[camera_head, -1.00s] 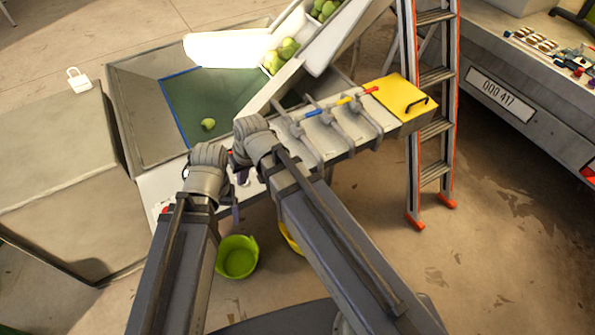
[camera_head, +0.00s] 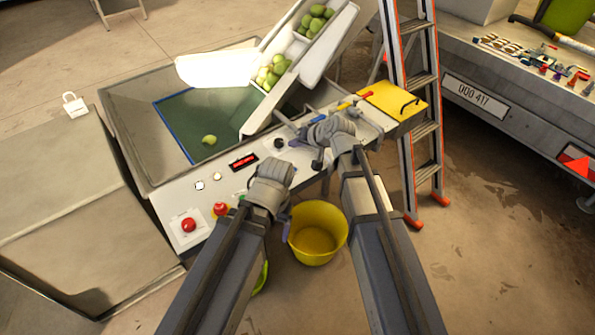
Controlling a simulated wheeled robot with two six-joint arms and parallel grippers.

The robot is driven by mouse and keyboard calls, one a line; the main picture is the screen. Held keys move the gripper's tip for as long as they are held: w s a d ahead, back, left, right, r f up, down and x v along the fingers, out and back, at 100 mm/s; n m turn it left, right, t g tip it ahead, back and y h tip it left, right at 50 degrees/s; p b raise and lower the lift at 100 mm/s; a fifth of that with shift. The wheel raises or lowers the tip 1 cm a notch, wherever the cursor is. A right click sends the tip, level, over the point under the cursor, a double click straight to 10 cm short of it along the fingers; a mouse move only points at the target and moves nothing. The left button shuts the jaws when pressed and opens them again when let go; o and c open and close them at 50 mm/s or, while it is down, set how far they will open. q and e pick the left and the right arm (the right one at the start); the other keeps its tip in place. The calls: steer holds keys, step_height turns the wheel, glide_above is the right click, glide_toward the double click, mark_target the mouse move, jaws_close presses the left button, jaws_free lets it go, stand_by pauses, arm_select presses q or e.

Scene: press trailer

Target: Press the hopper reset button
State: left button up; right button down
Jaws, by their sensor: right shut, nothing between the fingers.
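The sloping control panel (camera_head: 168,203) runs along the front of the hopper (camera_head: 128,112). Two small pale round buttons (camera_head: 200,185) sit further along, then a red lit display (camera_head: 243,162) and a dark knob (camera_head: 279,143). I cannot read which is the hopper reset. My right gripper (camera_head: 318,163) is shut and empty, over the panel's right part near the levers. My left gripper (camera_head: 286,223) is mostly hidden under its wrist, by the panel's front edge; its jaws cannot be made out.
A yellow bucket (camera_head: 318,236) stands on the floor below the panel; a green one (camera_head: 261,278) is mostly hidden. A yellow plate (camera_head: 391,99) ends the panel, beside a ladder (camera_head: 423,110). Green fruit (camera_head: 272,72) lies in the chute. A trailer (camera_head: 500,108) stands right.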

steer(key=shift+f, duration=0.2)
steer(key=b, duration=0.9)
glide_above(295, 173)
step_height(295, 173, down, 8)
steer(key=shift+f, duration=0.25)
stand_by(1.4)
steer(key=shift+f+b, duration=0.35)
steer(key=shift+f, duration=0.05)
steer(key=shift+f+b, duration=0.35)
steer(key=shift+f, duration=0.05)
stand_by(0.5)
steer(key=shift+r, duration=0.1)
steer(key=shift+r+p, duration=0.7)
steer(key=shift+p, duration=0.1)
